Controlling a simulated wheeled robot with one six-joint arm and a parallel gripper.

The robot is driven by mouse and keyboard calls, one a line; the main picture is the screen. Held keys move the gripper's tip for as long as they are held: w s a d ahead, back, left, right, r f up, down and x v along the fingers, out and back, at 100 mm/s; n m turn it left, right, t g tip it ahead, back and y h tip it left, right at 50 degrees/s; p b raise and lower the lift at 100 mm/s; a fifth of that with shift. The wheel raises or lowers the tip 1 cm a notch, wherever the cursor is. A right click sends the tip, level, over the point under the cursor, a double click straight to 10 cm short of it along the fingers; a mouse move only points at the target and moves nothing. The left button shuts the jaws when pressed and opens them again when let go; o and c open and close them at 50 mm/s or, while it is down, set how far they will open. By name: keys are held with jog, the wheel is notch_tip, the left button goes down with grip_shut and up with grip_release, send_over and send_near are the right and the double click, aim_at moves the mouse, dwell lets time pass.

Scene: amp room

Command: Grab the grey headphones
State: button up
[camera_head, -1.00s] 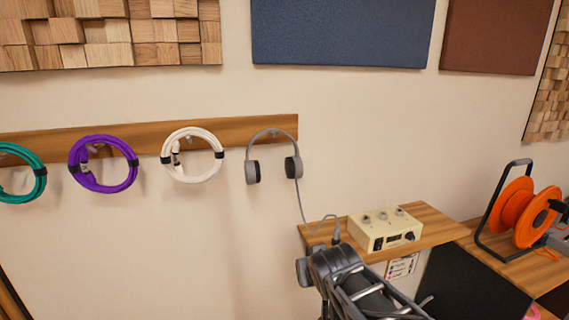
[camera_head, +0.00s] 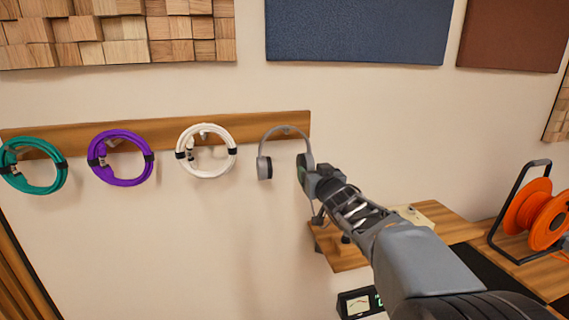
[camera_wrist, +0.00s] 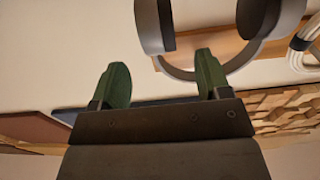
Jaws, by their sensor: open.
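The grey headphones (camera_head: 264,167) hang from a hook on the wooden wall rail, headband up and ear cups down. In the head view my gripper (camera_head: 312,178) is at their right side and hides most of the right ear cup. In the wrist view the headphones (camera_wrist: 153,26) show at the top, with both ear cups and the curved headband in view. My gripper (camera_wrist: 160,64) has its two green fingers spread with nothing between them. One finger overlaps the headband in that picture; I cannot tell whether it touches.
White (camera_head: 206,171), purple (camera_head: 121,181) and teal (camera_head: 34,190) coiled cables hang from the same rail (camera_head: 250,124) to the left. A wooden shelf (camera_head: 340,258) with a cream box (camera_head: 415,215) lies below my arm. An orange cable reel (camera_head: 540,213) stands at right.

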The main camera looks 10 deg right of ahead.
aim_at(309, 164)
jog(key=shift+w+p, duration=0.85)
jog(key=shift+w, duration=2.55)
jog(key=shift+c, duration=0.3)
jog(key=c, duration=1)
jog(key=shift+r, duration=0.1)
jog(key=shift+c, duration=0.4)
jog(key=shift+r, duration=0.15)
